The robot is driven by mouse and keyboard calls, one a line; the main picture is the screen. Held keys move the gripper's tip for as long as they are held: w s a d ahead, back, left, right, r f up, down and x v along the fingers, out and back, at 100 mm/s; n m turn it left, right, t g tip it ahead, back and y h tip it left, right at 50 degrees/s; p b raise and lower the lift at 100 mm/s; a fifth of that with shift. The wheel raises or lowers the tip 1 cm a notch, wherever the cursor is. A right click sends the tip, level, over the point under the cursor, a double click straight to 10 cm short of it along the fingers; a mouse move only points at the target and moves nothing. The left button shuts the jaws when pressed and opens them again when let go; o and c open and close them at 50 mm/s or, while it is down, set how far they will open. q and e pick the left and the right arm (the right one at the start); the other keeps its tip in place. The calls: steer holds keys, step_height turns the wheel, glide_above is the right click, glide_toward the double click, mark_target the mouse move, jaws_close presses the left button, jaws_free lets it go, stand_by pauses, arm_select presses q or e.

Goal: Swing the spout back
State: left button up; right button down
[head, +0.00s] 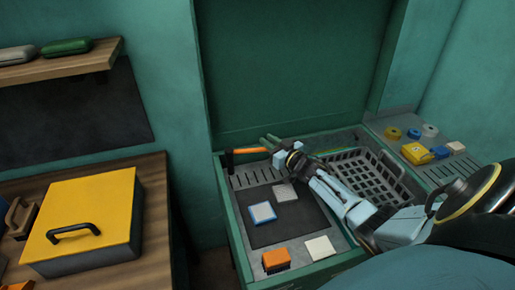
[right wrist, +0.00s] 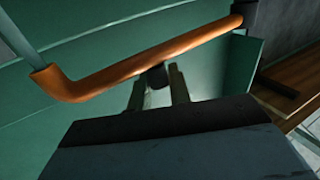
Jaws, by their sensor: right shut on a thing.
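The spout is an orange-brown tube with a bent end. In the head view the spout (head: 249,151) lies along the back left of the green-walled workstation, its left end at a dark mount. In the right wrist view the spout (right wrist: 150,62) crosses above my fingers, its bent end at left and its dark mount (right wrist: 251,14) at upper right. My right gripper (head: 270,141) is at the spout's right end. In the right wrist view my right gripper (right wrist: 158,82) is shut on a dark round knob (right wrist: 157,77) just under the tube. My left gripper is not in view.
A dark mat (head: 285,222) holds small blocks, with an orange block (head: 276,260) in front. A yellow-lidded box (head: 85,215) sits on the wooden bench at left. The raised green panel (head: 295,65) closes off the back.

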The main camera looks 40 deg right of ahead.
steer(key=shift+w+d+r+b, duration=0.1)
steer(key=shift+w+d+b, duration=0.5)
steer(key=shift+w, duration=0.35)
steer(key=c, duration=1.7)
jaws_free()
steer(key=o, duration=0.4)
steer(key=shift+w, duration=0.15)
steer(key=shift+c, duration=0.2)
steer(key=s+p, duration=0.2)
steer(key=s, duration=1.1)
steer(key=shift+s, duration=0.25)
